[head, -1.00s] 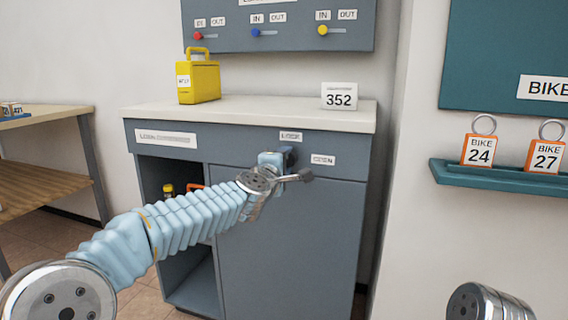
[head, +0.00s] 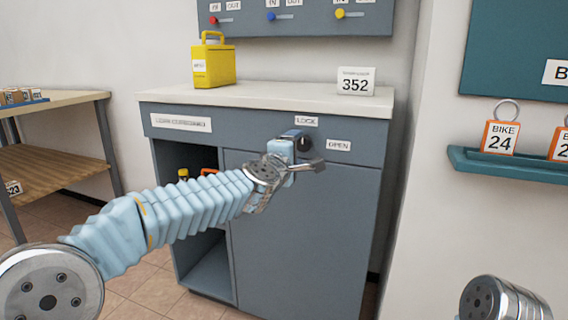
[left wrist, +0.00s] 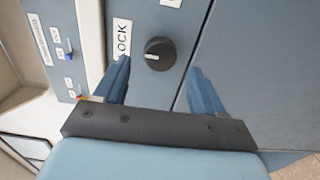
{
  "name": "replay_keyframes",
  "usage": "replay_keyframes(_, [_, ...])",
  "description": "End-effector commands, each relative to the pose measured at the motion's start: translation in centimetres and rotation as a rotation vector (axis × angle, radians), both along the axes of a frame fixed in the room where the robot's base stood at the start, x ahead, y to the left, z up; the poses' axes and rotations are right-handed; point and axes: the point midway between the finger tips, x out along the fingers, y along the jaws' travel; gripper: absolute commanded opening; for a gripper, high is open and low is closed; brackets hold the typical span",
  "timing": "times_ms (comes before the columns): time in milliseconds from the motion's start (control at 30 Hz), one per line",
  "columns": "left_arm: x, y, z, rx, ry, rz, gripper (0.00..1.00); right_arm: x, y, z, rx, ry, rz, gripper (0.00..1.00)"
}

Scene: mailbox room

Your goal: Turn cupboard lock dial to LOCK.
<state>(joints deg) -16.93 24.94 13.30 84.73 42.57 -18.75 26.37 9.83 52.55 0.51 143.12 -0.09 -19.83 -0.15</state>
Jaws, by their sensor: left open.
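The lock dial (left wrist: 160,53) is a round black knob on the grey cupboard front (head: 290,240). A small pale mark shows on its left part in the left wrist view, the side of the LOCK label (left wrist: 122,38). The OPEN label (head: 339,145) is to the right of the LOCK label (head: 306,121) in the head view. My left gripper (left wrist: 159,68) is open and empty, its two blue fingers on either side of the dial in the wrist picture. Whether they touch it I cannot tell. In the head view the left gripper (head: 298,144) largely hides the dial.
A yellow box (head: 213,66) and a 352 card (head: 355,82) stand on the cupboard top (head: 270,97). A teal shelf (head: 510,163) with bike tags is on the right wall. A wooden table (head: 60,165) stands at the left. Open shelving lies left of the cupboard door.

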Motion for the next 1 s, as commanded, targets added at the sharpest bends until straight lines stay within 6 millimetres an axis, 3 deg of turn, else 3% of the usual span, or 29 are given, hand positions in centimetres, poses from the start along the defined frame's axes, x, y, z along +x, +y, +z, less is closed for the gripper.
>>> replay_keyframes(200, [-5.3,1.8,-0.2,0.001,-0.003,0.0,0.7,0.0,0.1,-1.2,0.002,0.002,0.002,0.43])
replay_keyframes(433, [-9.2,3.1,-0.1,0.001,0.0,0.001,0.7,-0.1,0.2,-1.5,0.004,0.003,0.002,0.43])
replay_keyframes(867, [-10.2,3.4,-0.1,0.0,0.001,0.001,0.7,0.0,0.2,-1.5,0.004,0.003,0.002,0.43])
replay_keyframes(1000, [-9.4,3.4,-2.2,0.051,0.032,0.0,0.7,-0.1,0.2,-0.9,0.004,0.003,0.002,0.43])
